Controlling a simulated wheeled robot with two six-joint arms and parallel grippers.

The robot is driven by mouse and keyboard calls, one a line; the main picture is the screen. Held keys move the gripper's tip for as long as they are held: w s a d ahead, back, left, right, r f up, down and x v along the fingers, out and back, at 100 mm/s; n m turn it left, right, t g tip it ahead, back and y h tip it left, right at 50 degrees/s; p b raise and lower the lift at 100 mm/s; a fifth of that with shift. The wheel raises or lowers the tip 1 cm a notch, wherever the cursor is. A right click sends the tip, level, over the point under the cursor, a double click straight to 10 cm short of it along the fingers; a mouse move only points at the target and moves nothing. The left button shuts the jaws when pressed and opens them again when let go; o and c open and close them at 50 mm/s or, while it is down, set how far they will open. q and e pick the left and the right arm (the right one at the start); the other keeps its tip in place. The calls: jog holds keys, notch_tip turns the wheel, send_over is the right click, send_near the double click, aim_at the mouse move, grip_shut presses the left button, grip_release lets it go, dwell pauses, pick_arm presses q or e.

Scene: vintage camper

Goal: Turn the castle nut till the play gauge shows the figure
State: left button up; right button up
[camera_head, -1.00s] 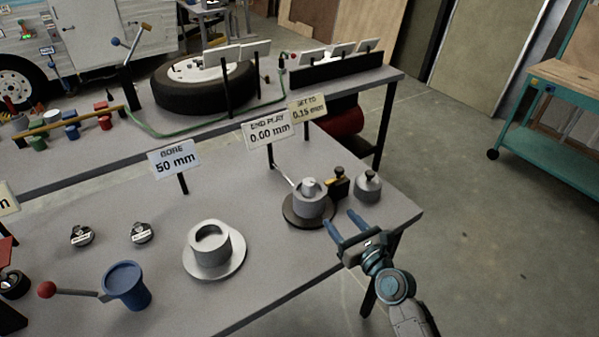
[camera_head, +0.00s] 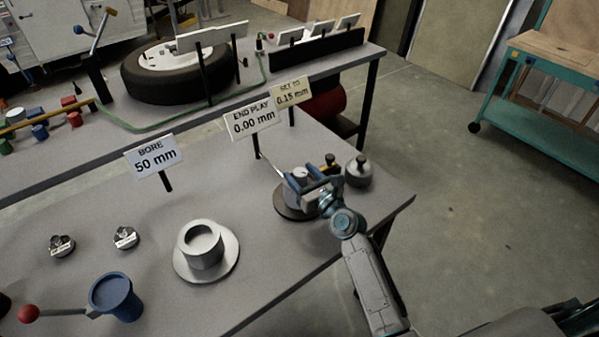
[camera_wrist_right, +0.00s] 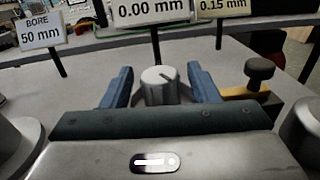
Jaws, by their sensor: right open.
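The castle nut (camera_wrist_right: 160,84) is a grey knob with a dark line on top, standing upright on the hub at the right of the bench; it also shows in the head view (camera_head: 299,173). My right gripper (camera_wrist_right: 160,82) is open, with one blue finger on each side of the nut; I cannot tell whether they touch it. In the head view the right gripper (camera_head: 305,182) hides part of the hub. The end play gauge sign (camera_head: 252,121) reads 0.00 mm. The yellow sign (camera_head: 291,93) reads set to 0.15 mm. My left gripper is not in view.
A yellow-and-black lever piece (camera_wrist_right: 250,88) stands close right of the right finger. A grey knobbed weight (camera_head: 359,172) is right of the hub. A grey flanged cup (camera_head: 225,262), blue cup (camera_head: 130,303) and bore sign (camera_head: 155,157) stand to the left.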

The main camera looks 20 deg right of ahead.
jog(key=shift+w+a+r, duration=0.1)
jog(key=shift+w, duration=0.3)
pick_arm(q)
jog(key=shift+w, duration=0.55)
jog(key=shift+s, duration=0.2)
pick_arm(e)
jog(key=shift+w, duration=0.1)
